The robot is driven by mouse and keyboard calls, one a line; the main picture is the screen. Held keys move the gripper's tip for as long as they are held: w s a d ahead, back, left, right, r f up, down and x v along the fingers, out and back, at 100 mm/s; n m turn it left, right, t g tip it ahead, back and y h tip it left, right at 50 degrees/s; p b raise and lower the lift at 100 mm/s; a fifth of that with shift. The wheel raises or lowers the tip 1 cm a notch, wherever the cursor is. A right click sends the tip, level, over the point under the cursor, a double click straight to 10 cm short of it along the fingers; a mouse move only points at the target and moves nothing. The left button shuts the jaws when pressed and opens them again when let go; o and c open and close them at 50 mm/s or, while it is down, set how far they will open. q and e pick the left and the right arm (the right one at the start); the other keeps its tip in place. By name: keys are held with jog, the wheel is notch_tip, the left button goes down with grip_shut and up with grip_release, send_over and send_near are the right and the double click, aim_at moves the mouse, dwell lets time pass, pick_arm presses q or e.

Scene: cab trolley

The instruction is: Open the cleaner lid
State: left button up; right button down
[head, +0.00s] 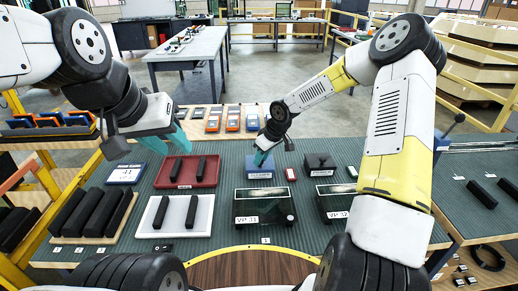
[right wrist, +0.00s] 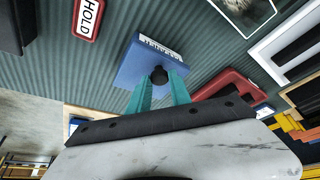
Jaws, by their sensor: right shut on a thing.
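The cleaner (head: 260,172) is a small blue box with a white label, at the back middle of the ribbed mat. In the right wrist view the cleaner (right wrist: 140,62) shows its blue top and a round black knob (right wrist: 158,75). My right gripper (head: 263,158) comes down over the box. In the right wrist view its teal fingertips (right wrist: 159,82) are closed on the knob from both sides. I cannot tell whether the lid is lifted. My left gripper (head: 165,138) hangs empty above the back left of the mat, its teal fingers apart.
A red tray (head: 166,181) and a white tray (head: 174,228) hold black bars at left. Dark glass-topped boxes VP 31 (head: 262,220) and VP 32 (head: 333,214) stand in front. A red HOLD tag (right wrist: 89,18) and a black block (head: 320,163) are near the cleaner.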

jog(key=shift+w, duration=0.1)
jog(key=w+r+g, duration=0.1)
jog(key=g, duration=0.1)
jog(key=w+r+g, duration=0.1)
jog(key=shift+w+r+m+g, duration=0.2)
jog(key=shift+m+g, duration=0.1)
jog(key=shift+g, duration=0.1)
jog(key=shift+w+r+g, duration=0.3)
jog(key=shift+w+g, duration=0.2)
jog(key=shift+g, duration=0.25)
jog(key=shift+w+r+g, duration=0.3)
jog(key=shift+w+g, duration=0.15)
jog(key=shift+g, duration=0.3)
pick_arm(q)
jog(key=shift+c, duration=0.5)
